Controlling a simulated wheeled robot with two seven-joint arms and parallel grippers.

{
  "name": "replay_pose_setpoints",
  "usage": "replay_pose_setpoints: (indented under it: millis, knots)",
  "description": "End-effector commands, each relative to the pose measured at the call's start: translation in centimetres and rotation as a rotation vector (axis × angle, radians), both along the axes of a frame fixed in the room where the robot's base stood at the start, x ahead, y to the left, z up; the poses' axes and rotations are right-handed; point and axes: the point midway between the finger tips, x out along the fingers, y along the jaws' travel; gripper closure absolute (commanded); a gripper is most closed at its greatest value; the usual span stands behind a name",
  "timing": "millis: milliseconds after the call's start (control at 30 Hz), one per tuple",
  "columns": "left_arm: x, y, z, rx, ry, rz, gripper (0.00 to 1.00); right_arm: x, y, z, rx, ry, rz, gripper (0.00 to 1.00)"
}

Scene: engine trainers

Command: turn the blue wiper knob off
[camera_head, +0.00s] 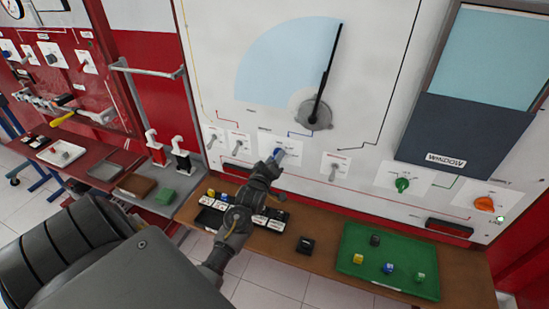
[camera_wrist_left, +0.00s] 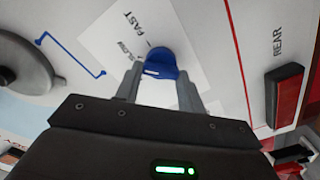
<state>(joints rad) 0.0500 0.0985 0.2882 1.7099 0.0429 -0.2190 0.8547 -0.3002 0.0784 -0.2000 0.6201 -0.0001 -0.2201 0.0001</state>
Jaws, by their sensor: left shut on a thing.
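The blue wiper knob (camera_head: 279,154) sits on a white label plate on the upright trainer board, below the wiper arm (camera_head: 325,72) and its pale blue sweep area. In the left wrist view the blue knob (camera_wrist_left: 160,65) shows beside the words FAST and SLOW, its white mark toward the lower left. My left gripper (camera_head: 272,163) reaches up to the knob from below. In the wrist view its fingers (camera_wrist_left: 160,88) are on either side of the knob and shut on it. The lower part of the plate is hidden by the gripper. My right gripper is not in view.
Grey toggle switches (camera_head: 237,144) stand left of the knob and another (camera_head: 334,171) right of it. A green knob (camera_head: 402,184) and an orange knob (camera_head: 484,203) are farther right. Below, a brown bench holds a green tray (camera_head: 352,236) and a black box (camera_head: 305,245).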

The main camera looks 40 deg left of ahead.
Motion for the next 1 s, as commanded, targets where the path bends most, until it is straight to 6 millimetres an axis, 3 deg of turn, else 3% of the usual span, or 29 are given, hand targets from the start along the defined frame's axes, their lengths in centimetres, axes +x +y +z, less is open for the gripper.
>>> replay_pose_setpoints:
  millis: [600,1000]
  knots:
    - [0.0,0.2,0.0,-0.525,-0.185,0.002,0.84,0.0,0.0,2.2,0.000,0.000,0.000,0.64]
    - [0.0,0.2,-0.2,-0.718,-0.253,0.001,0.84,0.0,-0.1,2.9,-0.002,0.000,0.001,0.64]
